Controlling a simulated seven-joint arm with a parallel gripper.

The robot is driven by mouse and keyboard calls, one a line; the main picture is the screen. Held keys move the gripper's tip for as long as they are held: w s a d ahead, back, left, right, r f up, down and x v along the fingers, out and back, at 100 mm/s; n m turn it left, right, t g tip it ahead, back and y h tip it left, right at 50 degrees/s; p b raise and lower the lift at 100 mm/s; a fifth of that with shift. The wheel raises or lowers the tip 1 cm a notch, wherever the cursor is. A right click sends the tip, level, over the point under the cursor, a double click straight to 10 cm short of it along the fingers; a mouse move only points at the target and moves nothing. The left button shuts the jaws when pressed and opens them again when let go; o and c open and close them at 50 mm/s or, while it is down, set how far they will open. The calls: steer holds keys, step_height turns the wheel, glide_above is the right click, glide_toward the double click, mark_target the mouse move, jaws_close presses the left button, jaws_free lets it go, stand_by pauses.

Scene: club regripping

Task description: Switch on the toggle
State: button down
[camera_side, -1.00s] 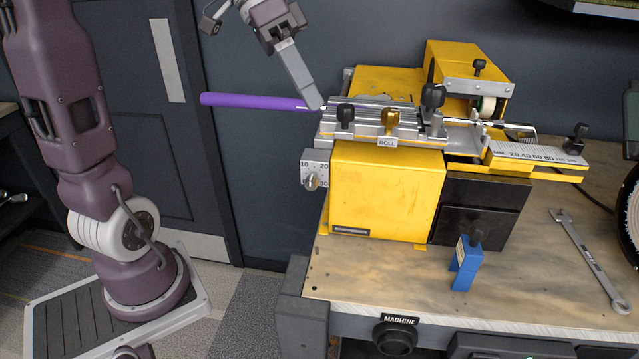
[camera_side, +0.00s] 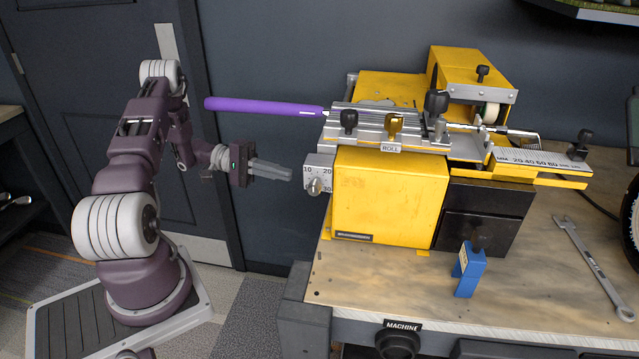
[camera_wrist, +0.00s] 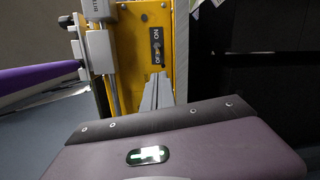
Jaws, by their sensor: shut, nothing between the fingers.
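The toggle (camera_wrist: 157,45) shows in the wrist view on a small dark plate marked ON and OFF, on the yellow end face of the machine (camera_wrist: 133,45). Its lever is too small to tell which way it sits. In the side view the toggle is hidden, as that end of the yellow machine (camera_side: 388,195) faces away. My gripper (camera_side: 288,174) is shut and empty, pointing right at the machine's left end, just left of the dial. In the wrist view my fingertips (camera_wrist: 158,78) sit just below the toggle plate; contact cannot be told.
A club with a purple grip (camera_side: 262,107) sticks out left from the machine's top, above my gripper. A numbered dial plate (camera_side: 319,172) juts from the machine's left front.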

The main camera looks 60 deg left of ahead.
steer(key=x, duration=1)
steer(key=shift+s+n+t+y, duration=0.4)
steer(key=shift+n+t+y, duration=0.2)
steer(key=shift+t+y, duration=0.15)
steer(key=shift+s+d+n+t+y, duration=0.35)
steer(key=shift+s+n+t+y, duration=0.1)
steer(key=shift+s, duration=0.15)
steer(key=shift+s+d+n+t+y, duration=0.3)
steer(key=shift+s+n+t+y, duration=0.1)
steer(key=shift+s, duration=0.2)
steer(key=s, duration=1)
steer(key=shift+d+r, duration=0.15)
steer(key=shift+r, duration=0.2)
